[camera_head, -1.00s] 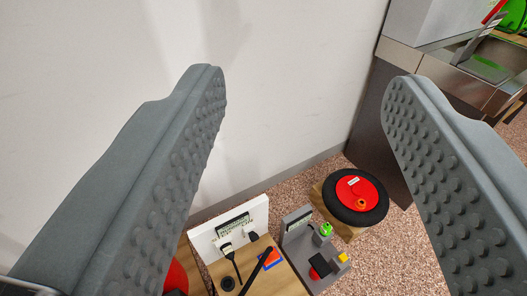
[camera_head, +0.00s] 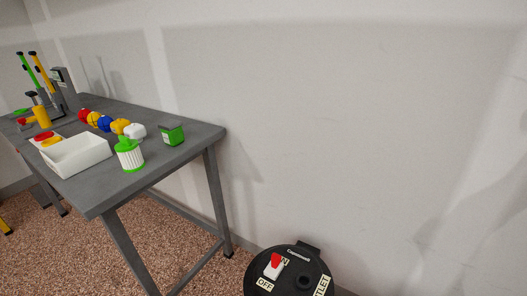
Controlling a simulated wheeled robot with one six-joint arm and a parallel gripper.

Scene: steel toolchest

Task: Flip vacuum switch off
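The vacuum (camera_head: 306,280) has a round black top, cut off by the bottom edge of the view, right of the table. On it is a red switch (camera_head: 276,260) on a white plate. The red lever stands at the upper end of the plate and partly covers a label there. The OFF label (camera_head: 265,285) lies at the lower end of the plate. My gripper is not in view, and nothing touches the switch.
A grey metal table (camera_head: 185,165) stands at the left. A bare wall (camera_head: 370,140) rises behind the vacuum. Speckled floor shows under the table.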

